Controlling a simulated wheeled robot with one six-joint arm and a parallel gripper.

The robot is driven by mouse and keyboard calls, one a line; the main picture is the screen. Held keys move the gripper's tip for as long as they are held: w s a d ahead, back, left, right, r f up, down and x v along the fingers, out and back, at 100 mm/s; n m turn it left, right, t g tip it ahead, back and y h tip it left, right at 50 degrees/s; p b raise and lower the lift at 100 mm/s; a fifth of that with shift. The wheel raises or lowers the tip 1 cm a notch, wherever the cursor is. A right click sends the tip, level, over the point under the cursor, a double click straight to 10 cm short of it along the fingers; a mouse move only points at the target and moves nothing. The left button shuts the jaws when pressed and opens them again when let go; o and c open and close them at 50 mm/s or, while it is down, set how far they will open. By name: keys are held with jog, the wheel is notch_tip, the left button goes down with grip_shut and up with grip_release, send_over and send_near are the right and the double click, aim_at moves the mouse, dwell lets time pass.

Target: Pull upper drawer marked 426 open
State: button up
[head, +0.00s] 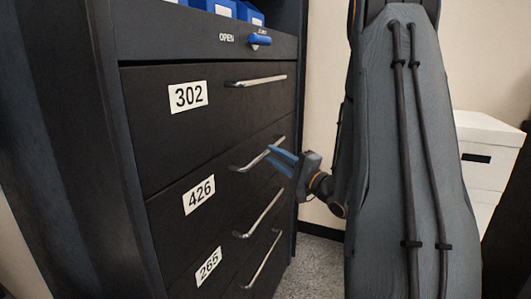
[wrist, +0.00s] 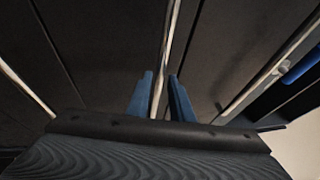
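The drawer marked 426 (head: 213,192) is a dark front in the cabinet, below the drawer marked 302, and looks flush with it. Its silver bar handle (head: 245,165) runs along the upper part of the front. My gripper (head: 279,155) is at the far half of this handle, its blue fingers pointing at the drawer front. In the wrist view the handle (wrist: 167,45) runs between the two fingertips (wrist: 160,78). The fingers are apart, with a gap beside the bar. Whether either finger touches the bar is not clear.
The drawer marked 302 (head: 155,120) is above and the one marked 265 (head: 190,270) below; both look shut. A blue latch (head: 260,40) beside the word OPEN is on the panel above. White boxes (head: 485,135) stand at the right. Grey floor (head: 318,255) shows beside the cabinet.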

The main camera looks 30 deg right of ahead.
aim_at(267, 151)
jog(key=shift+x, duration=1.95)
grip_shut()
